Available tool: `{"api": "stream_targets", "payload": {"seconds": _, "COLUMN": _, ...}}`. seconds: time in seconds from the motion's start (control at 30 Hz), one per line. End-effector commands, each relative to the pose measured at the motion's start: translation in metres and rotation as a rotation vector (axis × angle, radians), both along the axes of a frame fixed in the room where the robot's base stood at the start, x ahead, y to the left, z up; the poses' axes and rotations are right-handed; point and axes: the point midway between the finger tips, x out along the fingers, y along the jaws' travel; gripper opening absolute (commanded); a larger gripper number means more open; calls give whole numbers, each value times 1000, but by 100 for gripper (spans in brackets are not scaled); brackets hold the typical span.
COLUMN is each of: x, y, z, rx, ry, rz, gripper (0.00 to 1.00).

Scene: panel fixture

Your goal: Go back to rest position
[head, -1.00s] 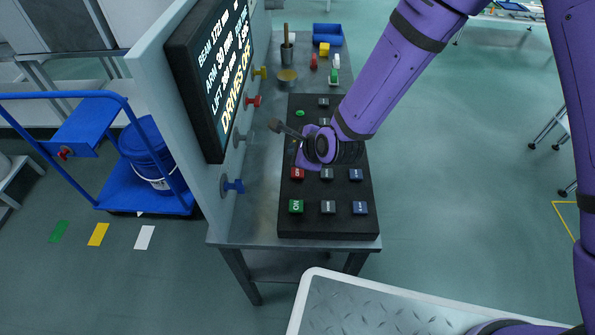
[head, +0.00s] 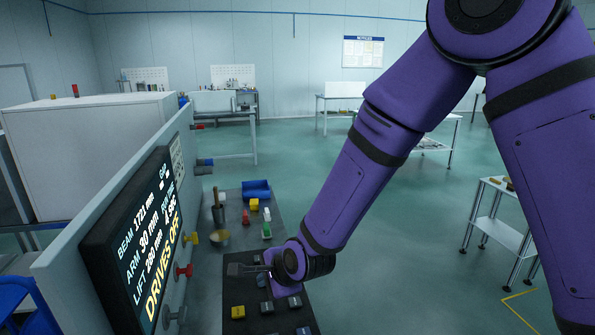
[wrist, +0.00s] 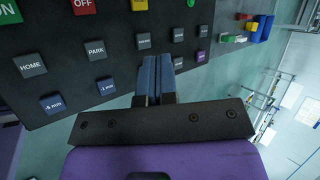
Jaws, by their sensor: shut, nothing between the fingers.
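My gripper (head: 247,269) is at the end of my purple arm, over the black button panel (head: 268,319) on the metal table. In the wrist view the fingers of my gripper (wrist: 155,62) are together with nothing between them. They are in front of the panel (wrist: 60,52); I cannot tell how far above it they are. The wrist view shows a HOME button (wrist: 31,64), a PARK button (wrist: 96,50), a red OFF button (wrist: 84,5) and blue buttons (wrist: 52,103). My arm hides part of the panel in the head view.
A screen (head: 140,245) reading DRIVES OFF is on the upright board at left, with yellow (head: 190,238) and red (head: 183,271) knobs beside it. Open floor lies right of the table.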

Motion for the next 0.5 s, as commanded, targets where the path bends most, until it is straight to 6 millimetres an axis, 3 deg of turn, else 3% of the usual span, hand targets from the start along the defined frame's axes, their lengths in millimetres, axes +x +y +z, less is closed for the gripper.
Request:
{"api": "stream_targets", "payload": {"seconds": 0.03, "x": 6, "y": -16, "z": 19, "rx": -38, "ry": -34, "rz": 23, "gripper": 0}}
{"api": "stream_targets", "payload": {"seconds": 0.23, "x": 12, "y": -74, "z": 76, "rx": -211, "ry": -132, "rz": 137, "gripper": 0}}
{"api": "stream_targets", "payload": {"seconds": 0.5, "x": -2, "y": -156, "z": 147, "rx": -435, "ry": -221, "rz": 280, "gripper": 0}}
